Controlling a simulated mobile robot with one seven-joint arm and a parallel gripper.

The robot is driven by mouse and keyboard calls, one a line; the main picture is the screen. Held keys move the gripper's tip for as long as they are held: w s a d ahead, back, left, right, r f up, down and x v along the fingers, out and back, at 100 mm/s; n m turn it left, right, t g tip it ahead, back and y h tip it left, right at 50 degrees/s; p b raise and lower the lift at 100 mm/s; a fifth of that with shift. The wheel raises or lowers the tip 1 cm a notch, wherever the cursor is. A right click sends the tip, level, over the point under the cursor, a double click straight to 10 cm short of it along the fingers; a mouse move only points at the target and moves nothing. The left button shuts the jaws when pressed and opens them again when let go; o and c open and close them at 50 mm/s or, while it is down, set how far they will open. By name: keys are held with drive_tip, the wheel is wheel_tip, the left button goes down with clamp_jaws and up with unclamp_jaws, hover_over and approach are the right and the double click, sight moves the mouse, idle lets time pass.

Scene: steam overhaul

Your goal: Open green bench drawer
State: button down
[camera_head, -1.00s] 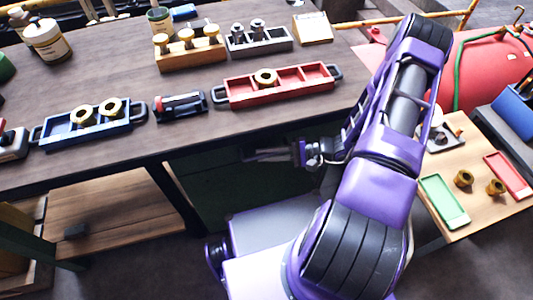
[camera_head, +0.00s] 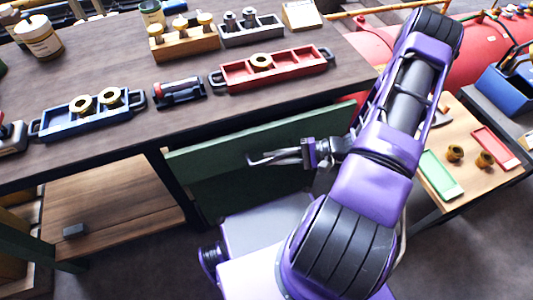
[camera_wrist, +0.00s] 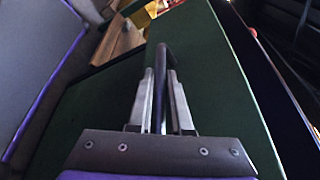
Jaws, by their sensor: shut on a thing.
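The green bench drawer (camera_head: 205,155) sits under the front edge of the workbench, and its front stands out from below the bench top. The inside of the drawer cannot be made out in the head view. My gripper (camera_head: 270,158) is at the drawer front. In the wrist view, my gripper (camera_wrist: 161,80) has its two fingers on either side of a dark bar handle (camera_wrist: 160,55), shut on it. The green drawer front (camera_wrist: 205,75) fills much of that view behind the handle.
The workbench top (camera_head: 110,65) carries a blue tray (camera_head: 75,122), a red tray (camera_head: 290,73) and other parts. A side table (camera_head: 455,185) with green and red trays stands to the right of my arm. A wooden lower shelf (camera_head: 110,205) is at left.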

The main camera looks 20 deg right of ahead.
drive_tip(key=s+b, duration=0.1)
drive_tip(key=s, duration=1.8)
drive_tip(key=shift+s, duration=0.25)
drive_tip(key=c, duration=0.8)
unclamp_jaws()
drive_tip(key=shift+c, duration=0.2)
drive_tip(key=shift+d, duration=0.15)
drive_tip(key=v, duration=1.7)
drive_tip(key=shift+s+r, duration=0.15)
